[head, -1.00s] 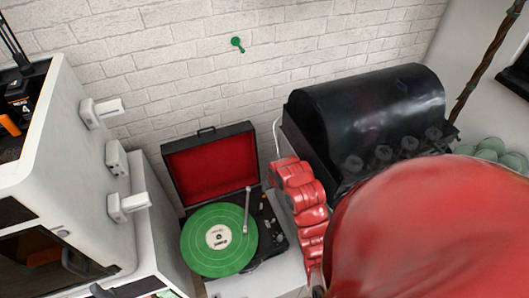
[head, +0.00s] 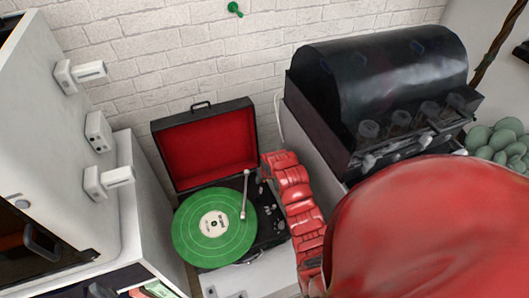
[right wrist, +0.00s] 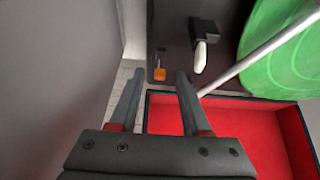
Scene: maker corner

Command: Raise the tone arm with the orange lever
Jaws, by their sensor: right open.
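The record player (head: 270,235) stands open against the wall, a green record (head: 185,225) on its platter and a red-lined lid (head: 210,145) behind. The pale tone arm (head: 244,197) lies along the record's right side; I cannot tell whether it is raised. In the right wrist view, my right gripper (right wrist: 160,72) is open, with the small orange lever (right wrist: 160,74) seen between its fingertips; contact is unclear. The tone arm (right wrist: 250,62) slants to the right of the fingers, across the edge of the green record (right wrist: 285,55). My left gripper is not in view.
A black domed machine (head: 385,85) stands close to the right of the player. A white cabinet (head: 60,150) with pale handles is at the left. The red lid lining (right wrist: 235,125) lies beneath the right fingers in the wrist view. Green rounded objects (head: 495,140) are at far right.

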